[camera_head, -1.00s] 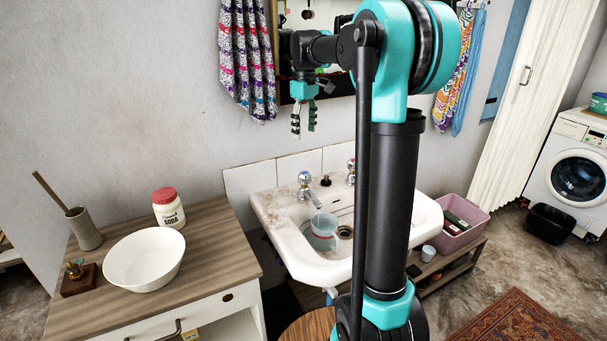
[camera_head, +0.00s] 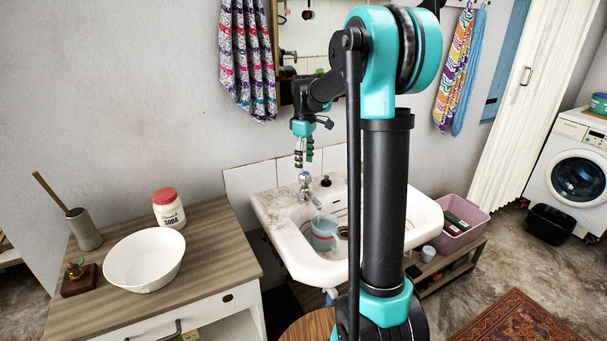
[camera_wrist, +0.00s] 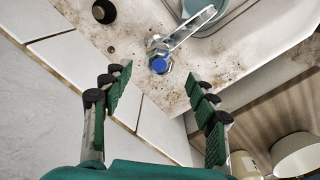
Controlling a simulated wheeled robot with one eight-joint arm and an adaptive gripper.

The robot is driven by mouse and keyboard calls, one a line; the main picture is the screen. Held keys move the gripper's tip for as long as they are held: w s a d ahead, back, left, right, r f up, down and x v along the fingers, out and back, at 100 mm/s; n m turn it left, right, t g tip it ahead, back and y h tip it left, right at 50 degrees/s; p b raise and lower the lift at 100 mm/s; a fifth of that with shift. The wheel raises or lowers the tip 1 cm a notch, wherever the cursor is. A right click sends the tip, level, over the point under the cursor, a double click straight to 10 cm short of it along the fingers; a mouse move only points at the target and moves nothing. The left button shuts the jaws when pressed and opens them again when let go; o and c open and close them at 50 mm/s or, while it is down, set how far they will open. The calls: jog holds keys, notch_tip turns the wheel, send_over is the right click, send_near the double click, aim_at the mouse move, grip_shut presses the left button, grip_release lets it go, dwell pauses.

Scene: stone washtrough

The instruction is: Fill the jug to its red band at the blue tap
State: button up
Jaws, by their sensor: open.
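The clear bluish jug (camera_head: 324,234) stands in the white basin under the spout of the left tap (camera_head: 305,186). A faint reddish band shows on its side; its water level is too small to tell. In the wrist view the tap has a blue cap (camera_wrist: 160,64) on its chrome head, and part of the jug's rim (camera_wrist: 215,22) shows at the top edge. My gripper (camera_head: 303,154) points down just above this tap, open and empty. In the wrist view its fingertips (camera_wrist: 158,76) are spread to either side of the capped tap head, without visible contact.
The sink (camera_head: 268,212) has a dark plug (camera_head: 326,182) on its back ledge. My arm hides the other tap. A wooden cabinet (camera_head: 215,245) at left holds a white bowl (camera_head: 143,262) and a soda jar (camera_head: 168,209). A pink crate (camera_head: 460,226) stands at right.

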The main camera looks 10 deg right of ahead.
aim_at(304, 173)
jog(key=shift+f, duration=2.55)
jog(key=shift+c, duration=0.5)
jog(key=c, duration=1.1)
jog(key=shift+o, duration=0.2)
jog(key=shift+m, duration=1.6)
jog(key=o, duration=1.2)
jog(key=shift+c, duration=0.2)
notch_tip(304, 173, up, 12)
